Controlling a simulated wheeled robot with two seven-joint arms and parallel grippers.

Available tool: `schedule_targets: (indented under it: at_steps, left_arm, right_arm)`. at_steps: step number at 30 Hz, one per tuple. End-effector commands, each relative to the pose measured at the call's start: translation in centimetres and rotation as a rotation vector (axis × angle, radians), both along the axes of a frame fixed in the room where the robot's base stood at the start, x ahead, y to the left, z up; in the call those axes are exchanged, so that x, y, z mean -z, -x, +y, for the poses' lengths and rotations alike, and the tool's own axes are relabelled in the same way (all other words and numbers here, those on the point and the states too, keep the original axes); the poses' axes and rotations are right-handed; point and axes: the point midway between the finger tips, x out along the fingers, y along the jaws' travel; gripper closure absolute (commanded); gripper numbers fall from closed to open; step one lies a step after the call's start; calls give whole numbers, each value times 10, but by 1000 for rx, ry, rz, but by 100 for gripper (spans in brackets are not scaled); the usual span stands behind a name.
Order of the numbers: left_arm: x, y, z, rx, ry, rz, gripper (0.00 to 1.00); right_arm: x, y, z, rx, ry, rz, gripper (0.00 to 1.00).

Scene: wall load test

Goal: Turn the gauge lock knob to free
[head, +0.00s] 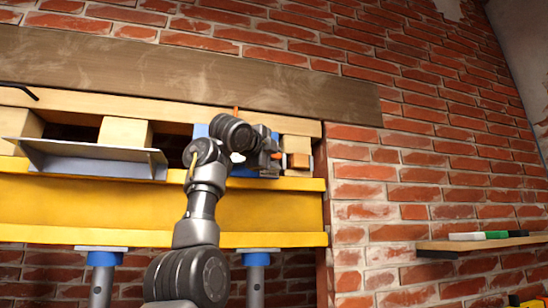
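My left arm rises from the bottom middle, and its gripper (272,158) is up at the right part of the wall opening, above the yellow beam. A blue body (201,131), which may be the gauge, stands in the opening behind my wrist and is mostly hidden. Small orange parts show above the wrist and beside the gripper. I cannot make out the lock knob or which way it points. The fingers are small and dark, so I cannot tell whether they are open, shut or touching anything. My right gripper is out of view.
A yellow steel beam (120,205) spans the opening on blue-topped props (104,258). A grey metal bracket (95,160) sits on it at the left. Wooden blocks (125,131) stand under a long plank (180,75). A wooden shelf (490,243) with markers juts out at right.

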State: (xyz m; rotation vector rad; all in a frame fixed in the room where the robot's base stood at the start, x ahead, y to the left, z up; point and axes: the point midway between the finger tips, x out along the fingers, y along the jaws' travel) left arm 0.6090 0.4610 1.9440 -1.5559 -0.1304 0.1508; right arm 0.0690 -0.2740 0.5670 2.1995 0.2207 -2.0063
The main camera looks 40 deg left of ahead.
Motion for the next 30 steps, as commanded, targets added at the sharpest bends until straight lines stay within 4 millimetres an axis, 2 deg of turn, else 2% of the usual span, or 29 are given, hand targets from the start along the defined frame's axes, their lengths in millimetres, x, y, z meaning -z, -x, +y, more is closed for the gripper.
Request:
schedule_targets:
  at_steps: [8, 11, 18, 22, 26, 30]
  left_arm:
    - [1, 4, -1, 1, 1, -2, 62]
    - [3, 16, -3, 1, 0, -4, 62]
    - [5, 63, -12, 1, 0, -4, 62]
    - [3, 85, -16, 1, -1, -3, 62]
    - [1, 100, -18, 1, 1, -2, 62]
    - [0, 106, -19, 1, 0, 0, 62]
  right_arm:
    - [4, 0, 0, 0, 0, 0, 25]
    - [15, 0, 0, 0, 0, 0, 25]
    - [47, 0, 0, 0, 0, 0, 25]
    - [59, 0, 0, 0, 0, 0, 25]
    - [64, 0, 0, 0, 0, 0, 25]
    - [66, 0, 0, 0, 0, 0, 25]
